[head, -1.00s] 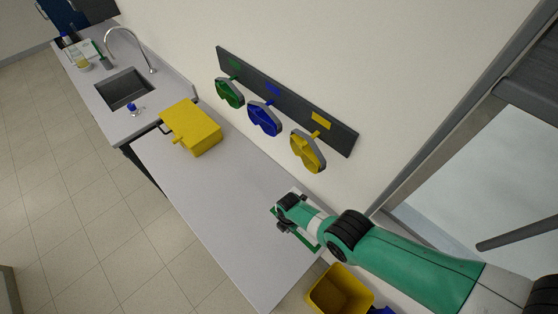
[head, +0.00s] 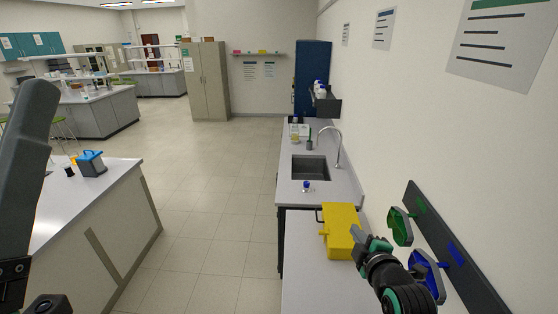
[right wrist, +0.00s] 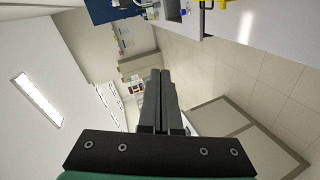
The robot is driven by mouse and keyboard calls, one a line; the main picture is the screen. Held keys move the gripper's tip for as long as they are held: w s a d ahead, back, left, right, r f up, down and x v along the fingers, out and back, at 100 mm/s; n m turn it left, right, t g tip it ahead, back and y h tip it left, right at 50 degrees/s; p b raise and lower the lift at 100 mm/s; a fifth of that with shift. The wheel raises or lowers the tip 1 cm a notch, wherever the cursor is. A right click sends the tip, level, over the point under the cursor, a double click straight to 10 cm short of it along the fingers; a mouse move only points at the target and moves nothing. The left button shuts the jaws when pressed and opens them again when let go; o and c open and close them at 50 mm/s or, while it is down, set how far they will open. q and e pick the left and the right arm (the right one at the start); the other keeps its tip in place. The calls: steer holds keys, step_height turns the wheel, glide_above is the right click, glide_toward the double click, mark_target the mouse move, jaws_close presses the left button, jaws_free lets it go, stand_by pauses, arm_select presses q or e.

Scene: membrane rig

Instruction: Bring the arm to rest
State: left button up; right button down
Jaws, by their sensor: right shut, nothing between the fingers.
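My right gripper (head: 362,243) is at the lower right of the head view, in front of the yellow case and close to the wall. In the right wrist view its dark fingers (right wrist: 161,85) lie together, shut, with nothing between them. They point out over open room. My right arm is raised above the bench, seen nearly end-on. A dark grey link of my left arm stands at the left edge of the head view; the left gripper does not show.
A yellow case (head: 342,232) sits on the right bench (head: 312,262). Green goggles (head: 399,226) and blue goggles (head: 428,275) hang on a dark wall rack (head: 470,278) close by my right arm. A sink (head: 309,168) lies beyond. Another bench (head: 100,212) stands left; open floor lies between.

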steer(key=s+a+r+m+t, duration=0.1)
steer(key=s+r+t, duration=0.1)
steer(key=r, duration=0.6)
steer(key=s+a+r+m+t, duration=0.1)
steer(key=s+r+t, duration=0.1)
steer(key=r, duration=0.6)
steer(key=s+r+m+t+y, duration=0.1)
steer(key=s+r+m+t, duration=0.8)
steer(key=s+r, duration=1.3)
steer(key=m, duration=0.3)
steer(key=shift+s+d+r, duration=0.15)
steer(key=shift+s+r, duration=0.05)
steer(key=shift+s, duration=0.05)
